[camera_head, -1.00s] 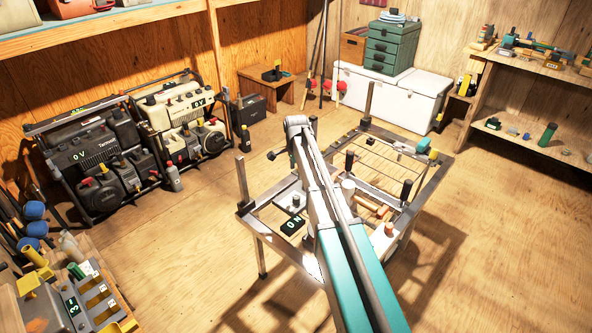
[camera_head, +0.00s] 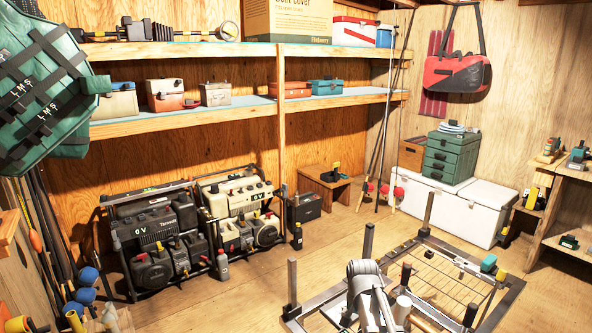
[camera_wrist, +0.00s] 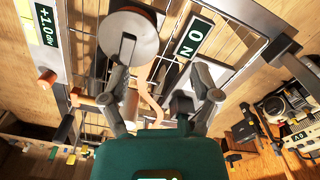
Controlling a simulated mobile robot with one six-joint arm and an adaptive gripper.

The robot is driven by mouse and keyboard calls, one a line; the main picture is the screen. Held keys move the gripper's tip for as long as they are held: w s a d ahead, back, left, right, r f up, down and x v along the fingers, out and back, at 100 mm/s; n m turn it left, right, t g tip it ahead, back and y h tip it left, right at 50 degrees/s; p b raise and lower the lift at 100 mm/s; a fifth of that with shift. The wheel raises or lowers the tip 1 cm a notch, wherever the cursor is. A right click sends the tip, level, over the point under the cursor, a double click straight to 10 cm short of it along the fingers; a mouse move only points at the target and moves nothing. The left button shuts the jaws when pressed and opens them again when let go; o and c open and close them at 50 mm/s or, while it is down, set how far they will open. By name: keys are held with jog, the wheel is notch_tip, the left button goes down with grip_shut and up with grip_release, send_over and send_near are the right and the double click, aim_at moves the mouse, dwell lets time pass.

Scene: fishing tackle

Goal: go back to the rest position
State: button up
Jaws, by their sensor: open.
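My gripper (camera_wrist: 158,85) shows in the wrist view with its two grey fingers apart. No object is clearly held between them. Beyond the fingers are a metal frame stand (camera_wrist: 85,45), a round grey-and-white disc (camera_wrist: 130,38) and a dark label reading "ON" (camera_wrist: 194,39), seen upside down. In the head view my arm rises at the bottom, in front of the metal frame stand (camera_head: 513,290). The arm hides part of the stand, and my gripper cannot be made out there.
Two generator-like machines (camera_head: 155,240) (camera_head: 240,212) stand by the left wall under loaded shelves (camera_head: 200,122). A white chest (camera_head: 460,212) with green drawers (camera_head: 453,157) on it is at the back. A wooden shelf (camera_head: 565,200) stands at right.

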jog(key=s+n, duration=0.6)
jog(key=s, duration=0.6)
notch_tip(320, 180, up, 16)
jog(key=p, duration=1.6)
jog(key=shift+w+a+r, duration=0.15)
jog(key=shift+w+a, duration=0.05)
jog(key=shift+w, duration=0.15)
